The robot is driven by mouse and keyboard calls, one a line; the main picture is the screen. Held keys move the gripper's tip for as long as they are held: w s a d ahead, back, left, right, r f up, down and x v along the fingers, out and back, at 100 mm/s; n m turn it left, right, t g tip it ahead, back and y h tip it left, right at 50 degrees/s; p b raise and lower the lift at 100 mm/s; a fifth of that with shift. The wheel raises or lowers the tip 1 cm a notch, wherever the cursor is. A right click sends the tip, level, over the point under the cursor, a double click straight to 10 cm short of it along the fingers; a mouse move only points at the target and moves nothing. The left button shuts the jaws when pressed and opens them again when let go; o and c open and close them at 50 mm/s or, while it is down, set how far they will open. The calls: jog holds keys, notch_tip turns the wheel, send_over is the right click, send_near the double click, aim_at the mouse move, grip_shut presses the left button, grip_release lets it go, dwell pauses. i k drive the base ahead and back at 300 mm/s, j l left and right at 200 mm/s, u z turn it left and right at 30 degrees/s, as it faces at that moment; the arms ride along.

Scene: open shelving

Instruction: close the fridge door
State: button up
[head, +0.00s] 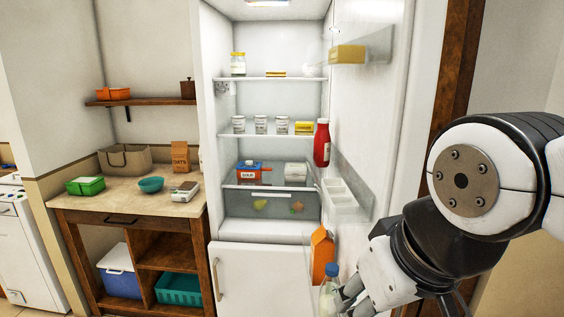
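The fridge (262,182) stands in the middle of the head view with its upper compartment open. Its door (378,110) is swung wide open on the right side, with the inner face and door shelves showing. The door shelves hold a red bottle (322,143), an orange carton (322,254) and a clear bottle with a blue cap (329,291). My gripper (352,294) is low at the right, in front of the door's lower part and close to the clear bottle. Its fingers are partly cut off by the bottom edge, and whether it touches the door cannot be told.
A lower fridge door or drawer (262,280) is shut. Jars and boxes sit on the fridge shelves.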

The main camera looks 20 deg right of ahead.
aim_at(381, 108)
jog(key=k+l, duration=0.1)
jog(key=l, duration=0.3)
jog(key=k+l+u, duration=0.15)
jog(key=l, duration=0.25)
jog(key=k+l, duration=0.1)
jog(key=l, duration=0.25)
jog(key=k+l+u, duration=0.1)
jog(key=l, duration=0.3)
jog(key=k+l, duration=0.15)
jog(key=l, duration=0.2)
jog(key=i+l, duration=0.1)
jog(key=i, duration=0.55)
jog(key=k, duration=0.65)
jog(key=l+u, duration=0.05)
jog(key=l, duration=0.05)
